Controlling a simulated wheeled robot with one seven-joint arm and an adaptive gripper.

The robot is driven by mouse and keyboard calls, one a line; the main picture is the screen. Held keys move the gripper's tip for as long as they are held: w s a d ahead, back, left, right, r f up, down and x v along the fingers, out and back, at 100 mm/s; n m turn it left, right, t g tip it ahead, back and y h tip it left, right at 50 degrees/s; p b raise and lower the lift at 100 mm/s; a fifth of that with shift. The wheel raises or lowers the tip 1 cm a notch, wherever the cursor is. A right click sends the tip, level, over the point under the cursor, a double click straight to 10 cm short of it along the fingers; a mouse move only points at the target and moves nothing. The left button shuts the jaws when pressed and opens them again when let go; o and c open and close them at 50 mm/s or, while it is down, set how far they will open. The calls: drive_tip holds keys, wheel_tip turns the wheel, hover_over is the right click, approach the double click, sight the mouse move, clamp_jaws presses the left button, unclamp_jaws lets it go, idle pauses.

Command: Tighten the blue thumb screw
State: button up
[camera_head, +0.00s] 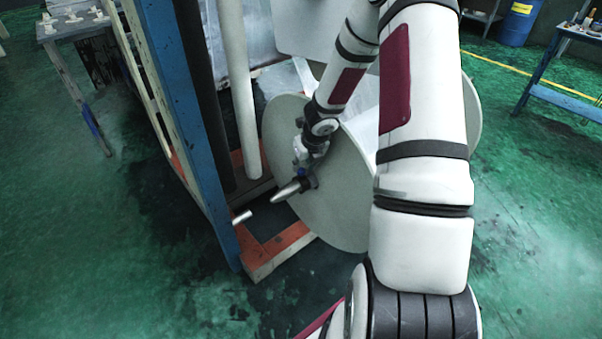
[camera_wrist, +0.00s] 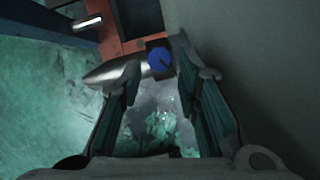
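The blue thumb screw (camera_wrist: 160,60) shows in the wrist view as a round blue knob on a dark block. In the head view it is a small blue spot (camera_head: 301,172) on a black collar (camera_head: 311,180), just below my gripper. A silver tapered shaft end (camera_head: 286,191) sticks out of the collar to the left; it also shows in the wrist view (camera_wrist: 105,74). My gripper (camera_wrist: 159,66) is open, and its two fingertips lie on either side of the knob in the picture. I cannot tell whether either finger touches it.
A large grey disc (camera_head: 340,205) stands right behind the collar and fills the wrist view's right side. A blue upright (camera_head: 185,120) and an orange base frame (camera_head: 272,250) stand to the left. Green floor (camera_head: 90,240) lies open further left.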

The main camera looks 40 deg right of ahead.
sight(301, 173)
drive_tip(key=shift+b+x, duration=0.45)
drive_tip(key=shift+x, duration=1)
clamp_jaws()
drive_tip(key=shift+w+m+b, duration=0.1)
drive_tip(key=shift+m+b, duration=0.3)
drive_tip(key=shift+b, duration=0.05)
